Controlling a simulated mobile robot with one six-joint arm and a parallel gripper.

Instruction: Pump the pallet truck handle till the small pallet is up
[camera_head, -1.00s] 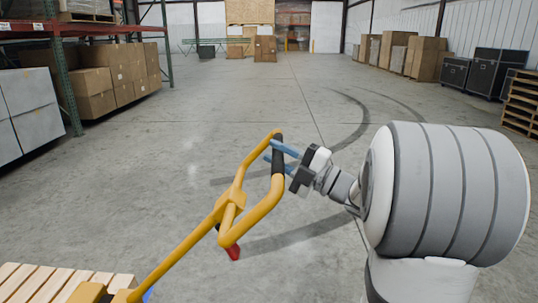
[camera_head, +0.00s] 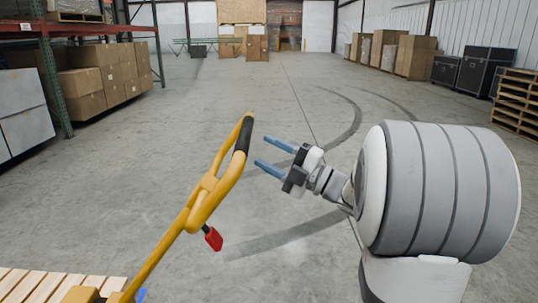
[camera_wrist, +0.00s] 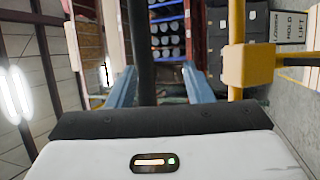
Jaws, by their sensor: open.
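The yellow pallet truck handle (camera_head: 203,198) rises from the lower left in the head view, with a black grip (camera_head: 243,135) on its loop and a red lever (camera_head: 213,239) below. My gripper (camera_head: 262,151) is open and empty, its two blue fingers just right of the grip and apart from it in the picture. In the wrist view my fingers (camera_wrist: 158,88) show either side of the black grip (camera_wrist: 141,45); the yellow loop (camera_wrist: 236,60) stands to the right. The wooden pallet (camera_head: 40,287) shows only partly at lower left; its height off the floor is not visible.
A label reading LOWER, HOLD, LIFT (camera_wrist: 290,30) shows in the wrist view. A rack with cartons (camera_head: 95,85) stands at left. Cartons (camera_head: 410,55), black cases (camera_head: 483,70) and stacked pallets (camera_head: 517,103) line the right. The middle floor is clear.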

